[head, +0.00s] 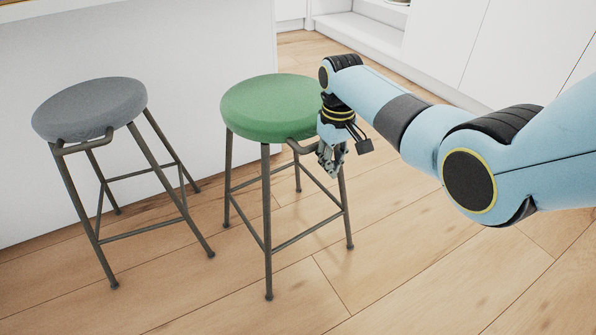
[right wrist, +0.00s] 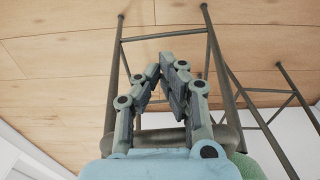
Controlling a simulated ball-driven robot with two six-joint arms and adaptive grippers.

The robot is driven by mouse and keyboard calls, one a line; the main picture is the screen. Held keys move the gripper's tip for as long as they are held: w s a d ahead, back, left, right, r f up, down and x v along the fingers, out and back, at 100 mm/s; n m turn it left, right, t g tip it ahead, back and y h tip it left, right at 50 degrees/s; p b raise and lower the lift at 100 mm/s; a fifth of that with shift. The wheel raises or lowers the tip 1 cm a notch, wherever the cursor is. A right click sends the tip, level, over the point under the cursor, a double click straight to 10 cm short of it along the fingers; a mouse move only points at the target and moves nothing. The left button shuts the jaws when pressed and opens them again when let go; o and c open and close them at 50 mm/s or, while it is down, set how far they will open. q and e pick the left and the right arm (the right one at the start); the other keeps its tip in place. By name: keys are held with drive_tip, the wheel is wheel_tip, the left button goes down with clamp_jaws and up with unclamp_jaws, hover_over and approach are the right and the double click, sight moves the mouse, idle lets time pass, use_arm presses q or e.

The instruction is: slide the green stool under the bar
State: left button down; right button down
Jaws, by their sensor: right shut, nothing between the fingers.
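The green stool (head: 262,105) stands upright on the wood floor in the middle of the head view, in front of the white bar (head: 190,45). It has a round green seat, dark metal legs and a curved rail at the seat's right side. My right gripper (head: 332,165) is at that side, pointing down beside the rail. In the right wrist view, its fingers (right wrist: 166,72) are shut with nothing between them. The stool's rail (right wrist: 155,135) crosses behind them, and legs rise on both sides. I cannot tell whether they touch the rail. My left gripper is out of view.
A grey stool (head: 90,108) stands left of the green one, close to the bar front, with a floor gap between the two. White cabinets (head: 440,40) are at the back right. The floor (head: 400,270) in front and to the right is clear.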

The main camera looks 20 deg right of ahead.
drive_tip(key=shift+w+r, duration=0.1)
